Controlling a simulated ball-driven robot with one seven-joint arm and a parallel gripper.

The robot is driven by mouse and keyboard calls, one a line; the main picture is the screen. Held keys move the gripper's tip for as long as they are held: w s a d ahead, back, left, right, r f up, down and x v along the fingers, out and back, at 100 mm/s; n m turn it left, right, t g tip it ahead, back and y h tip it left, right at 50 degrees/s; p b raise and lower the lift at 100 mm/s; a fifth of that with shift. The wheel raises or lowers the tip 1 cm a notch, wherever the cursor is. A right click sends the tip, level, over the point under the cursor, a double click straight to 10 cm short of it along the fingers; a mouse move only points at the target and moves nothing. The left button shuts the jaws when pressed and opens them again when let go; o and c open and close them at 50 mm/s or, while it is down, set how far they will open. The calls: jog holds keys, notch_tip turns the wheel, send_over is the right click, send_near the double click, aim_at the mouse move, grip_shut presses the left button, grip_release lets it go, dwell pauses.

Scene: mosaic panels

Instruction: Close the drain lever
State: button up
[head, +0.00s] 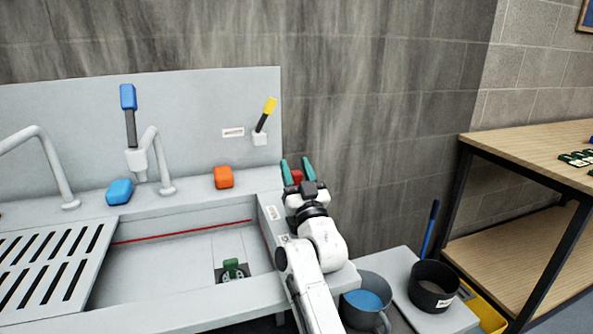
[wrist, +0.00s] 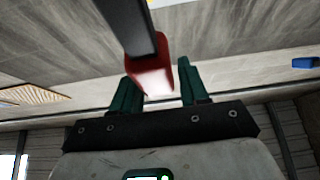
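A lever with a red grip (wrist: 152,80) and a dark bar (wrist: 126,25) shows in the wrist view; its base is out of that view. In the head view the red grip (head: 297,176) shows between the fingers, at the sink's right end. My gripper (head: 297,166) is open, its green fingers (wrist: 158,84) on either side of the red grip. The grip sits closer to the left finger, with a gap to the right one; contact is unclear. A green drain piece (head: 231,269) lies on the basin floor. Which lever is the drain's is not readable from the labels.
A blue lever (head: 129,98) and a yellow lever (head: 265,113) stand at the sink's back. Orange (head: 223,177) and blue (head: 119,192) blocks sit on the ledge. A wooden bench (head: 528,147) stands farther right.

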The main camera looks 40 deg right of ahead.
jog(key=shift+o, duration=0.9)
jog(key=shift+s+f, duration=0.1)
jog(key=s+a, duration=0.3)
jog(key=s, duration=0.9)
jog(key=shift+a+f, duration=0.25)
jog(key=shift+a, duration=0.1)
jog(key=shift+s, duration=0.15)
